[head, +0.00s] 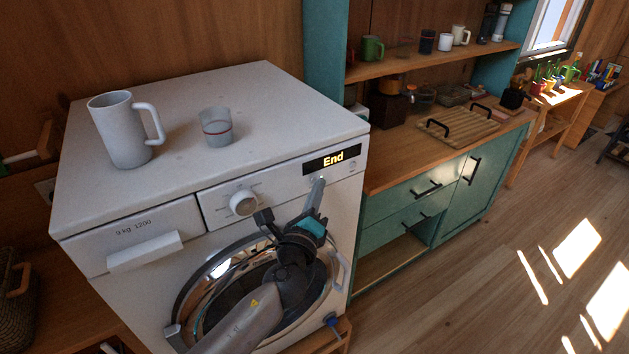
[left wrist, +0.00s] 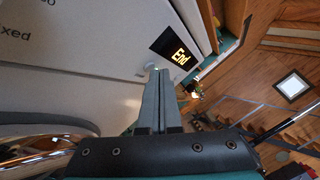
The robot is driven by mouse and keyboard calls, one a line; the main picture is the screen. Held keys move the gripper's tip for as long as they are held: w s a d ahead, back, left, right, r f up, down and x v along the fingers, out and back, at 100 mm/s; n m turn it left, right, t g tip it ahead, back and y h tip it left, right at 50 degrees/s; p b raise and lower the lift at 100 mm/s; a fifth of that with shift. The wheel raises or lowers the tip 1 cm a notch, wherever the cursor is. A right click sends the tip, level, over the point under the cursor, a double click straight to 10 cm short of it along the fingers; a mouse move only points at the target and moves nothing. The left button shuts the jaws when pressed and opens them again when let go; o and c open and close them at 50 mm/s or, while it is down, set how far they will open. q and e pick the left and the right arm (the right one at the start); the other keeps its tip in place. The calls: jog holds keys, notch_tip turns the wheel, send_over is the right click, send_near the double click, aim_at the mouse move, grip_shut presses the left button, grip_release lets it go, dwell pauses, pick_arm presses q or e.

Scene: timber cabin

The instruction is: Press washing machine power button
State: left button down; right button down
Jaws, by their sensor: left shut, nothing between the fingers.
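The white washing machine (head: 215,90) stands at the left in the head view, its front panel facing me. Its black display (head: 331,160) reads "End" in yellow; it also shows in the left wrist view (left wrist: 177,50). A round dial (head: 243,203) is left of the display. A small faint round mark (head: 352,166) is under the display's right end. My left gripper (head: 320,181) is shut and empty, its fingertips at the panel just below the display. In the left wrist view the fingertips (left wrist: 159,72) cover the panel there; I cannot tell whether they touch a button. My right gripper is not in view.
A grey mug (head: 122,130) and a small cup (head: 216,128) stand on the machine's top. The round glass door is behind my left arm. A teal cabinet (head: 415,215) with a wooden counter adjoins on the right. The floor at right (head: 500,270) is clear.

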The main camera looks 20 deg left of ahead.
pick_arm(q)
jog(key=shift+a, duration=0.15)
jog(key=shift+s+d, duration=0.35)
jog(key=shift+d, duration=0.15)
jog(key=s+d, duration=0.3)
jog(key=d, duration=0.1)
jog(key=shift+s+d, duration=0.35)
jog(key=shift+d, duration=0.05)
dwell(0.4)
